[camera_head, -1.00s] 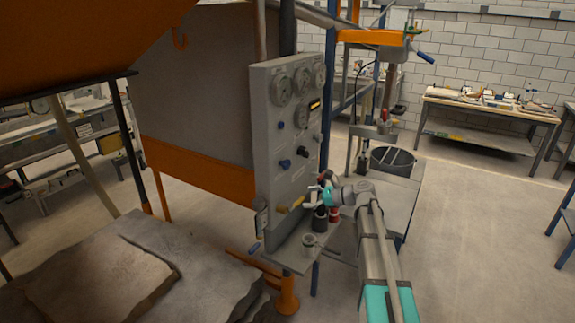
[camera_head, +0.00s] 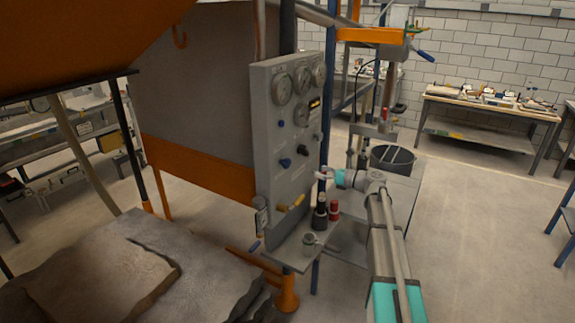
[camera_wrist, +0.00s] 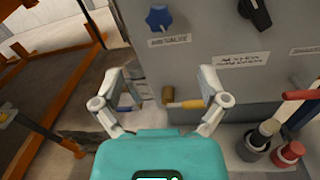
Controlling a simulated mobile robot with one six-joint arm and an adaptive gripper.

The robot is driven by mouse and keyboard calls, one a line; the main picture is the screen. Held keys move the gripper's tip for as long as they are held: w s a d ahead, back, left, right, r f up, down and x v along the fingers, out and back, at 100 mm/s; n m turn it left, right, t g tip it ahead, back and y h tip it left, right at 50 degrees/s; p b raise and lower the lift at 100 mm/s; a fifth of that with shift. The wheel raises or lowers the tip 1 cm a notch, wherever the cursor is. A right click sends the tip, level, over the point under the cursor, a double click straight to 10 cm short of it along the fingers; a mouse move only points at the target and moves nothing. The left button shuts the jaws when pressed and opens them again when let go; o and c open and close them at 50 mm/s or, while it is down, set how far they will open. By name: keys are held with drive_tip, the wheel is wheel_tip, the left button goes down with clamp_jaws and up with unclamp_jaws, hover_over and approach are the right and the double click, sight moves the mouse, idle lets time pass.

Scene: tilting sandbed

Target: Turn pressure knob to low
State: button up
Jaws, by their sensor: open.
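The grey control panel (camera_head: 262,130) stands upright, with gauges at the top and knobs below. A blue knob (camera_head: 285,163) and a black knob (camera_head: 303,151) sit mid-panel. In the wrist view, the blue knob (camera_wrist: 158,18) is labelled "AIR VALVE", and the black knob (camera_wrist: 255,12) has a label too small to read surely. I cannot tell which knob sets pressure. A yellow-handled valve (camera_wrist: 188,104) is lower on the panel. My gripper (camera_head: 319,174) is at the panel's right side; in the wrist view (camera_wrist: 162,80) it is open and empty, below the blue knob, apart from both knobs.
A rock-like bed (camera_head: 100,270) lies at lower left.

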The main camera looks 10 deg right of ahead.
sight(289, 164)
drive_tip(key=x, duration=1.3)
drive_tip(key=shift+w+a, duration=0.1)
drive_tip(key=shift+w, duration=0.05)
drive_tip(key=c, duration=1.1)
drive_tip(key=shift+c, duration=0.2)
